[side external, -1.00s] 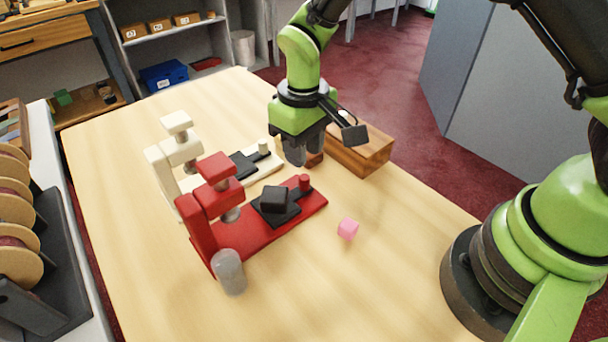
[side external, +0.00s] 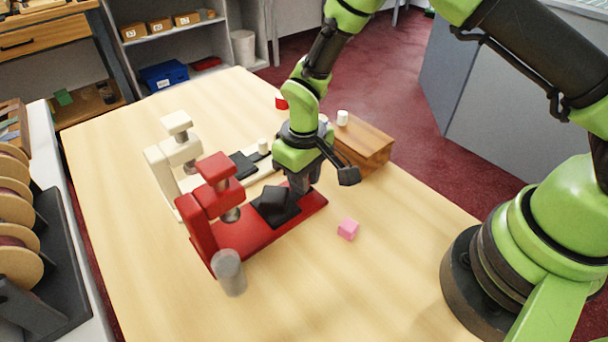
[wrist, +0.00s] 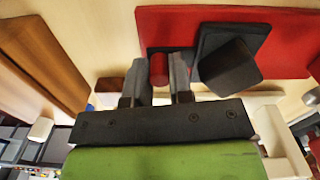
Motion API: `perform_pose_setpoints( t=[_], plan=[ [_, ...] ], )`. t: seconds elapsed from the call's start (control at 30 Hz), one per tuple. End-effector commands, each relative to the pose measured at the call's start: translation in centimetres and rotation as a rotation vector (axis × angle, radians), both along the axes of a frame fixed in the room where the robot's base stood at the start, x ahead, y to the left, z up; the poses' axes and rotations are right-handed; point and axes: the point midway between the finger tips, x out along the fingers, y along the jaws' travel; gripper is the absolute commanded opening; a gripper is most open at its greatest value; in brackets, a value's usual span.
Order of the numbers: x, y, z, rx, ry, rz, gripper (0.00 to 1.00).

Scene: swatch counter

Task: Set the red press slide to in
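The red press (side external: 218,195) stands on the table with its head over the left part of its red base (side external: 250,234). Its black slide (side external: 281,212) sits toward the base's right end, clear of the head, and carries a dark block (side external: 274,199). My gripper (side external: 300,186) is down at the slide's outer end and hides the red knob in the side view. In the wrist view the red knob (wrist: 158,70) stands between the two fingers of my gripper (wrist: 163,75), very close to both. Whether they grip it is unclear.
A cream press (side external: 174,150) with its own dark slide (side external: 243,164) stands just behind. A wooden box (side external: 366,146) with a white cylinder (side external: 342,117) is behind my gripper. The front table is clear.

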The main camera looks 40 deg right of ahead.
Motion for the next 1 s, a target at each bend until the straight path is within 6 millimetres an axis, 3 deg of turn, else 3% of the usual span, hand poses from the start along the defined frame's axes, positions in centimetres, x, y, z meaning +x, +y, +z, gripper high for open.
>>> perform_pose_setpoints(
  t=[0.1, 0.33, 0.63, 0.67, 0.7, 1.0],
  plan=[
    [0.0, 0.6, 0.0, 0.000, 0.000, 0.003, 0.00],
    [0.0, 4.0, 0.0, -0.001, -0.001, 0.005, 0.00],
    [0.0, 4.2, 0.0, -0.001, 0.000, 0.000, 0.00],
    [0.0, 4.2, 0.0, -0.001, 0.000, 0.000, 0.23],
    [0.0, 4.2, 0.0, -0.001, 0.000, 0.000, 0.32],
    [0.0, 4.2, 0.2, -0.001, 0.000, 0.000, 0.32]
  ],
)
